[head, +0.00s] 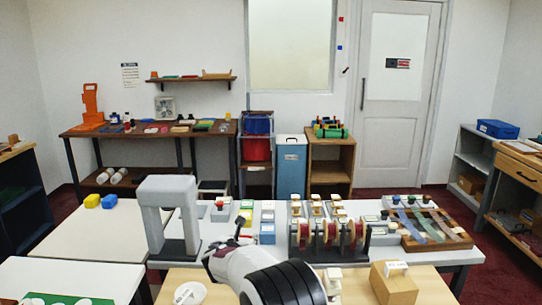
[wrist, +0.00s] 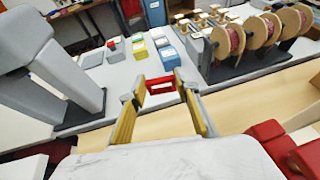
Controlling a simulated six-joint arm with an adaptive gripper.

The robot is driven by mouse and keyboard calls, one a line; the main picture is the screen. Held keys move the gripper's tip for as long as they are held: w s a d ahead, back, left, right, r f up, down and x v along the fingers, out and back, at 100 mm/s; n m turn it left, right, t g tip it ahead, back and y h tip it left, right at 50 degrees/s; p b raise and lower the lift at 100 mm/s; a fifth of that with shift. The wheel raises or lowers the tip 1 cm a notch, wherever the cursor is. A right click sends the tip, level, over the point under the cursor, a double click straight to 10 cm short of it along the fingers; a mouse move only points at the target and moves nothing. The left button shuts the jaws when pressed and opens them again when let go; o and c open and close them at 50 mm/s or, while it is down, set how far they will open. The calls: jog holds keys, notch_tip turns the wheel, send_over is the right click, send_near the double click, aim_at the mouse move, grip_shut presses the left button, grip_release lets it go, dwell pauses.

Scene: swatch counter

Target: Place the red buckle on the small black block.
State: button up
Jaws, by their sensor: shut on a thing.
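My gripper (wrist: 160,83) is shut on the red buckle (wrist: 161,86), a small red frame held between its two fingertips. The buckle is held above the counter, in front of the row of small boxes in the wrist view. In the head view my gripper (head: 240,228) reaches over the counter just right of the grey arch; the buckle is too small to make out clearly there. I cannot tell for certain which thing is the small black block in either view.
A grey arch (head: 167,205) on a dark base stands left of my gripper. A spool rack (head: 330,235) stands to the right, with a board of ribbon swatches (head: 468,240) beyond it. Small boxes, including a yellow one (wrist: 140,52), stand behind. A wooden block (head: 393,285) is nearer.

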notch_tip(320, 180, down, 16)
jog(key=shift+r, duration=0.25)
jog(key=shift+v, duration=1.5)
jog(key=shift+r, duration=0.55)
notch_tip(320, 180, up, 16)
jog(key=w, duration=0.2)
jog(key=shift+w+d+f, duration=0.15)
jog(key=shift+w+d, duration=0.15)
jog(key=shift+w, duration=0.05)
